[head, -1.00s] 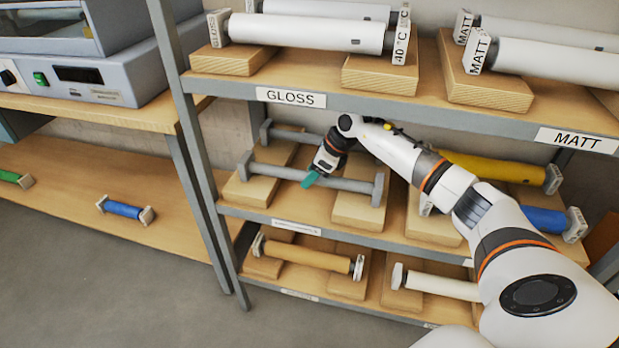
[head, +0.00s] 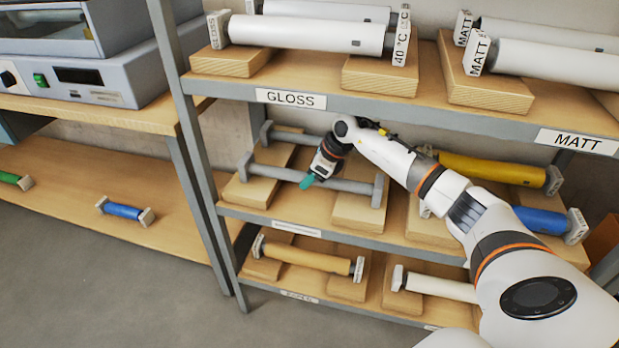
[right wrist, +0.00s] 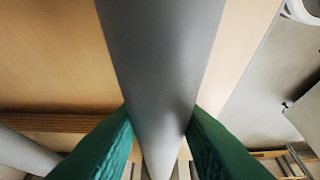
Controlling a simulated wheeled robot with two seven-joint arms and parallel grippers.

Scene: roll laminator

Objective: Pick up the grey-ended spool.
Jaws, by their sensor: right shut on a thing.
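The grey spool (head: 345,185) with grey square ends lies on wooden cradle blocks on the middle shelf, in front of a second grey spool (head: 300,137). My right gripper (head: 307,182) is shut on its bar near the middle, reaching in from the right. In the right wrist view the grey bar (right wrist: 160,60) runs between the two green fingers (right wrist: 160,118), which press against its sides. The spool appears to rest on its blocks still; no clear gap shows under it. My left gripper is not in view.
The upper shelf (head: 350,104) with white rolls is just above my arm. Yellow (head: 490,168) and blue (head: 541,220) spools lie to the right on the middle shelf. A grey upright (head: 190,140) stands at the left. The lower shelf holds a tan spool (head: 305,255) and a white one (head: 440,287).

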